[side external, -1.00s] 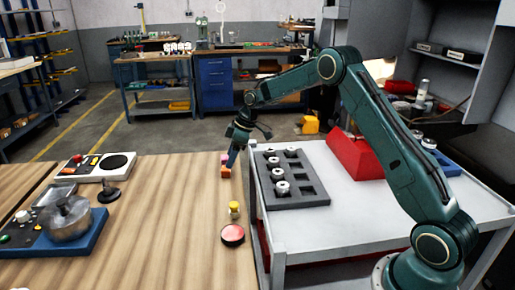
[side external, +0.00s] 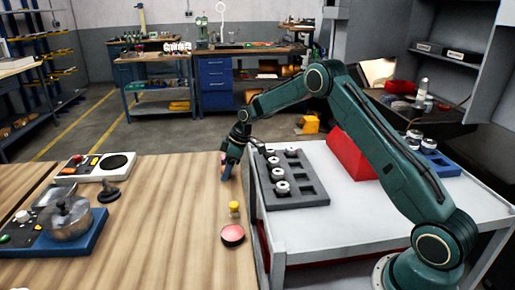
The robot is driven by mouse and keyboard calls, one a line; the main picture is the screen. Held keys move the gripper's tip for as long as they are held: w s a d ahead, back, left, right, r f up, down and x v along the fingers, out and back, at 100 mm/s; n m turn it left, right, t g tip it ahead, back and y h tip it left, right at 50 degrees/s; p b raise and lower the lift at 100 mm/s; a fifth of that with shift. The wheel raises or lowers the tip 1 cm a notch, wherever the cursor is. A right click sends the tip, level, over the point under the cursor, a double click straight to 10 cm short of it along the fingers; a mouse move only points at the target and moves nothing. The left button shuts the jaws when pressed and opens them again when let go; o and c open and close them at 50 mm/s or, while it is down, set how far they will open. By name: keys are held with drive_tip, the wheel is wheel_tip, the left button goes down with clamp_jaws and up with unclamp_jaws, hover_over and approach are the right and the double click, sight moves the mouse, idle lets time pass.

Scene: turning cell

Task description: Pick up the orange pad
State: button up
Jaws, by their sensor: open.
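My gripper (side external: 228,174) is open and low over the right edge of the wooden table (side external: 170,220), its fingers pointing down. A small orange-pink patch (side external: 223,158), likely part of the orange pad, shows at the left side of my fingers. The rest is hidden behind my gripper, so I cannot tell whether the fingers are around the pad or touching it.
A dark grey tray (side external: 315,197) with several metal parts lies on the grey cart (side external: 350,225). A pot (side external: 68,220) stands at left.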

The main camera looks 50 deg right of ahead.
idle(0.3)
drive_tip(key=c, duration=1.1)
drive_tip(key=shift+o, duration=0.2)
wheel_tip(320, 180, up, 20)
idle(0.5)
